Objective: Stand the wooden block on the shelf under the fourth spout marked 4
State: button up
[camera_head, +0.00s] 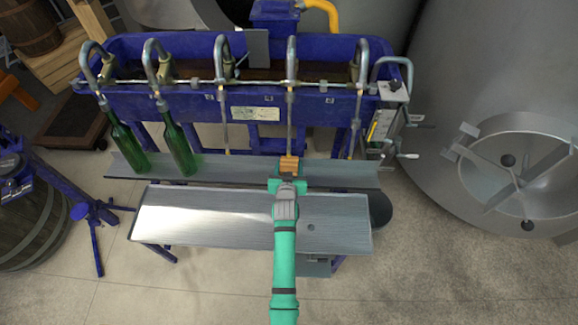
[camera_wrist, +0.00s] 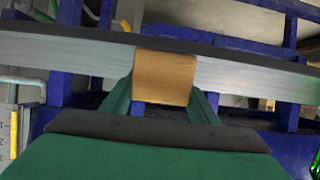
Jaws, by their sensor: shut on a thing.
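The wooden block (camera_head: 289,164), small and light brown, is between the fingers of my gripper (camera_head: 288,182), which is shut on it. In the wrist view the block (camera_wrist: 165,78) fills the gap between the green fingers (camera_wrist: 163,100), against the grey band of the shelf (camera_wrist: 70,52). In the head view the block is over the long grey shelf (camera_head: 235,170), in line with the fourth spout (camera_head: 291,75) from the left. I cannot tell whether its base touches the shelf. The spout's number mark is too small to read.
Two green bottles (camera_head: 127,140) (camera_head: 180,143) stand tilted under the first two spouts. A wider grey table (camera_head: 200,215) lies in front of the shelf, under my arm. The blue filler trough (camera_head: 170,108) is behind. A gauge box (camera_head: 385,125) is at the right.

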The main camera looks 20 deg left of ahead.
jog(key=o, duration=1.2)
jog(key=shift+o, duration=0.2)
jog(key=v, duration=1.1)
jog(key=s+d+m+h, duration=0.1)
jog(key=s+d, duration=0.3)
jog(key=s, duration=0.3)
jog(key=s+d+t, duration=0.1)
jog(key=s+d, duration=0.2)
jog(key=s, duration=0.3)
jog(key=s+d+m+h, duration=0.1)
jog(key=s+d, duration=0.3)
jog(key=s, duration=0.3)
jog(key=s+d+r+t, duration=0.1)
jog(key=s+d+r, duration=0.2)
jog(key=s+r, duration=0.2)
jog(key=s+d+r+m+t+h, duration=0.1)
jog(key=s+d+r, duration=0.2)
jog(key=s+r, duration=0.3)
jog(key=shift+s+r+h, duration=0.3)
jog(key=shift+s+r, duration=0.05)
jog(key=shift+s, duration=2.05)
